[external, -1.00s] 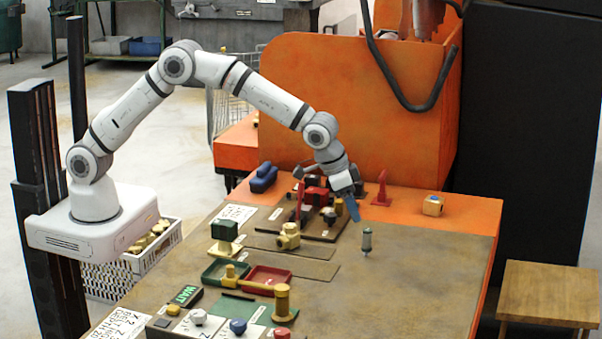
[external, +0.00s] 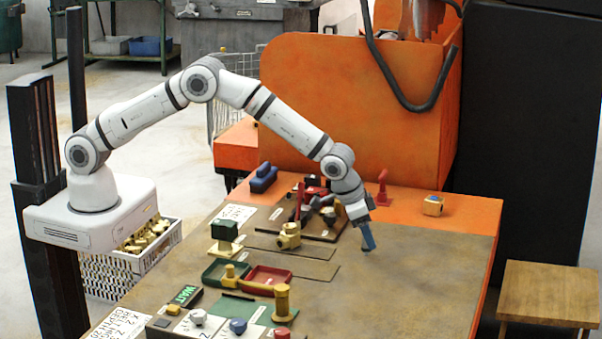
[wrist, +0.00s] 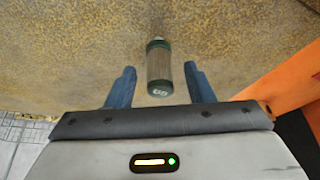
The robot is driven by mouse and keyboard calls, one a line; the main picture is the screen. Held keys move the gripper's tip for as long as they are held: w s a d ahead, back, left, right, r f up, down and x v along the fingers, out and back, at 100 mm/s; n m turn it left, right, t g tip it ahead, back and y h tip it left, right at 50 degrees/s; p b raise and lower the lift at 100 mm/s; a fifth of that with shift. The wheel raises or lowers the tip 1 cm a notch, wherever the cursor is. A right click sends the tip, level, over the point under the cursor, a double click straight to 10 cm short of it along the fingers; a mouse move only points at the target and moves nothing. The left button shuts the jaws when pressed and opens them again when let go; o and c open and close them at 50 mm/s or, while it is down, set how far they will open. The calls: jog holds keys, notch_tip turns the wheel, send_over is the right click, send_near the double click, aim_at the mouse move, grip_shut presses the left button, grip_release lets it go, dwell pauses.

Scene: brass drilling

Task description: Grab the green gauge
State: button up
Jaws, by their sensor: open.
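The green gauge (wrist: 159,72), a small grey cylinder with dark green ends, shows in the wrist view between my two blue fingers, with a gap on each side. My gripper (wrist: 160,69) is open around it and the fingers do not touch it. In the external view my gripper (external: 368,240) is low over the brown table top, right of the middle. There the fingers hide most or all of the gauge.
A red and black fixture (external: 322,215) stands just left of my gripper. Trays and knobs (external: 238,327) fill the front left. The table right of the gripper is clear.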

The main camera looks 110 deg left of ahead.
jog(key=shift+c, duration=0.2)
grip_shut()
dwell(0.3)
